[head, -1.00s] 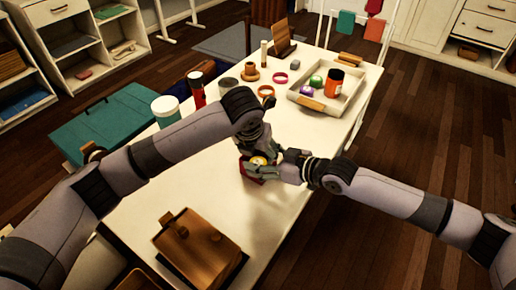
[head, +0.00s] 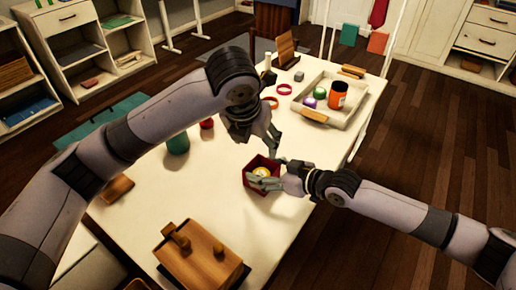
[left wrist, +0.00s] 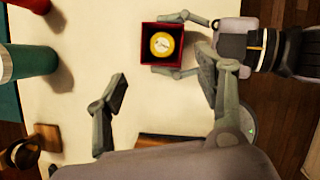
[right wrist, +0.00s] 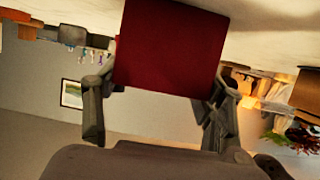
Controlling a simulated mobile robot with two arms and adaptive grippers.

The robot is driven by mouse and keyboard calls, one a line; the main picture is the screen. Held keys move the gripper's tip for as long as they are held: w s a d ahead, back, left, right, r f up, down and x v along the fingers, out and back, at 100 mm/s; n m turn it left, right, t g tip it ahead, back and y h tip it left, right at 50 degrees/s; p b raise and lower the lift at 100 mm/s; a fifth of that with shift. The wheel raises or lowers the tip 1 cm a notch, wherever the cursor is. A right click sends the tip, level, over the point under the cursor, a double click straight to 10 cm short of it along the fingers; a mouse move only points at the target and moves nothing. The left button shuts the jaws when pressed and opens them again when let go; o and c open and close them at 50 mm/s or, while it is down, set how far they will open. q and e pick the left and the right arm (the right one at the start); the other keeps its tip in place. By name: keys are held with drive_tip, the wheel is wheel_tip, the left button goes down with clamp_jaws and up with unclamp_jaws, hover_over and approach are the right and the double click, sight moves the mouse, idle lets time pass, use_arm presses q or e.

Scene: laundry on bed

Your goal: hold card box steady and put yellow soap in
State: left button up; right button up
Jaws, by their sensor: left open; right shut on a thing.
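The card box (head: 249,178) is a small dark red open-topped box standing on the white table. The yellow soap (head: 261,172) is round with a pale top and lies inside the box; the left wrist view also shows the soap (left wrist: 162,44) within the box walls (left wrist: 148,29). My right gripper (head: 266,173) is shut on the box, with a finger on each side. The right wrist view shows the box's red side (right wrist: 170,50) between those fingers. My left gripper (head: 275,143) is open and empty, above the box and apart from it.
A wooden lidded box (head: 200,258) stands at the table's front. A tray (head: 347,119) with an orange jar (head: 338,95) and small items is at the back right. A green container (head: 177,143) is to the left.

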drive_tip(key=o, duration=1.2)
drive_tip(key=v, duration=1.2)
drive_tip(key=shift+r, duration=0.1)
